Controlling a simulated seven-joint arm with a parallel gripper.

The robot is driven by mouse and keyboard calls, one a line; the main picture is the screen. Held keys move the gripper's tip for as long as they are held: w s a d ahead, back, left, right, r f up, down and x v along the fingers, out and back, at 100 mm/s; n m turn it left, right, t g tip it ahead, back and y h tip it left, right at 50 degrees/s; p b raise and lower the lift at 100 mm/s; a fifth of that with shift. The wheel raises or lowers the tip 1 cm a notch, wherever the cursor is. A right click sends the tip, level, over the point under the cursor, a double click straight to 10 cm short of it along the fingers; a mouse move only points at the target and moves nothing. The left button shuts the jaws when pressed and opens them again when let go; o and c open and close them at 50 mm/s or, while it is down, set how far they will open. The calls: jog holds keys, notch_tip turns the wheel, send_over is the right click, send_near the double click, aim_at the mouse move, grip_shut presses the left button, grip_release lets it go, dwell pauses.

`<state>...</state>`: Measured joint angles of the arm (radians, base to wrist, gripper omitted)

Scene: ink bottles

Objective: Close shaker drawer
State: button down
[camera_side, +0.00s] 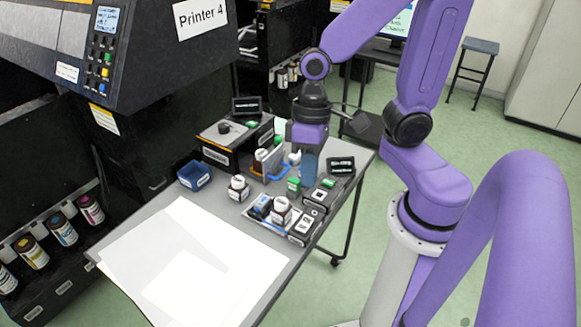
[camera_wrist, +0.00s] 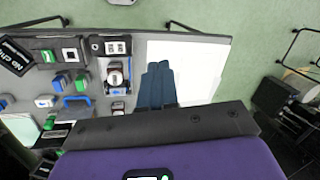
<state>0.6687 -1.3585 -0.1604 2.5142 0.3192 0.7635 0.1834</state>
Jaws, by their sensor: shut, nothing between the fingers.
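The shaker seems to be the black box (camera_side: 216,156) with a grey top and an orange stripe, at the back of the table. Its drawer seems to be the pale tray with a blue handle (camera_side: 272,178) standing out in front of it. A white-capped bottle (camera_side: 261,155) is at this tray. In the wrist view the blue handle (camera_wrist: 76,98) is left of my fingers. My gripper (camera_side: 308,168) points down, in the picture just right of the handle. Its blue fingers (camera_wrist: 157,85) are together and empty, apart from the handle in the wrist view. The drawer's inside is mostly hidden.
Bottles and boxes crowd the table's right side: a white-capped bottle (camera_side: 238,188), a tray (camera_side: 262,222) with bottles, green boxes and a black sign (camera_side: 341,165). A blue bin (camera_side: 194,176) stands left. White paper (camera_side: 190,262) covers the front. The printer (camera_side: 150,45) rises behind left.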

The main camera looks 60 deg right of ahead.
jog(key=w+d+f+m+t+y, duration=0.1)
jog(key=w+d+f+m+t, duration=0.15)
jog(key=w+m, duration=0.7)
jog(key=w+d+f+m+t+y, duration=0.15)
jog(key=w+d+f+m, duration=0.35)
jog(key=m, duration=0.7)
jog(key=s+d+f+m+h, duration=0.2)
jog(key=d+m, duration=0.5)
jog(key=m, duration=0.2)
jog(key=s+d+f+m+h, duration=0.25)
jog(key=d+m, duration=0.35)
jog(key=m, duration=0.3)
jog(key=shift+n+t, duration=0.25)
jog(key=shift+t, duration=0.05)
jog(key=shift+w+x, duration=0.15)
jog(key=shift+x, duration=2.15)
jog(key=shift+w+x, duration=0.1)
jog(key=shift+x, duration=2.2)
jog(key=shift+w+d+f, duration=0.1)
jog(key=shift+w+d, duration=0.15)
jog(key=shift+w+f, duration=0.2)
jog(key=shift+w, duration=0.7)
jog(key=shift+w+f, duration=0.15)
jog(key=shift+w, duration=0.7)
